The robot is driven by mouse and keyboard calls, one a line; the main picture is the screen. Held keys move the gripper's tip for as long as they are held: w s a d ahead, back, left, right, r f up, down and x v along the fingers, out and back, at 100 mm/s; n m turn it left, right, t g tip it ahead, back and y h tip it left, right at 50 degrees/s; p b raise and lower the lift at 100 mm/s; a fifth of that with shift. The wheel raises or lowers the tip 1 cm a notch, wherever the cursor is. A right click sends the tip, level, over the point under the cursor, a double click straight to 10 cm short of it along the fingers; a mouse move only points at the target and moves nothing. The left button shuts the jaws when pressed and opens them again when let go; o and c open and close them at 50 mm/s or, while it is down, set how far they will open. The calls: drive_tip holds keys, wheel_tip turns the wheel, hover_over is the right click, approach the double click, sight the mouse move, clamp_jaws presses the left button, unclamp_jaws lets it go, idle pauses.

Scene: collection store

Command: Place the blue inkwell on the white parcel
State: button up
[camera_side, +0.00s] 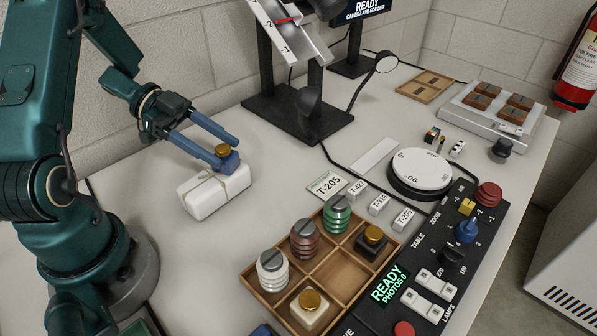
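The blue inkwell (230,165) is a small block with a round gold cap. It is over the top of the white parcel (208,200), near its far right end, and appears to rest on it. The parcel is a pale box tied with string, lying on the table. My gripper (223,157) reaches in from the upper left, with its two blue fingers on either side of the inkwell. Whether the fingers press on the inkwell or stand slightly apart from it cannot be told. The inkwell's underside is hidden.
A wooden compartment tray (252,277) with several capped and ribbed items stands in front right. A black control panel (386,321), a round white turntable (421,171) and a black stand (290,118) are to the right and behind. Bare table lies between parcel and tray.

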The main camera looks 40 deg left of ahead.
drive_tip(key=shift+o, duration=0.5)
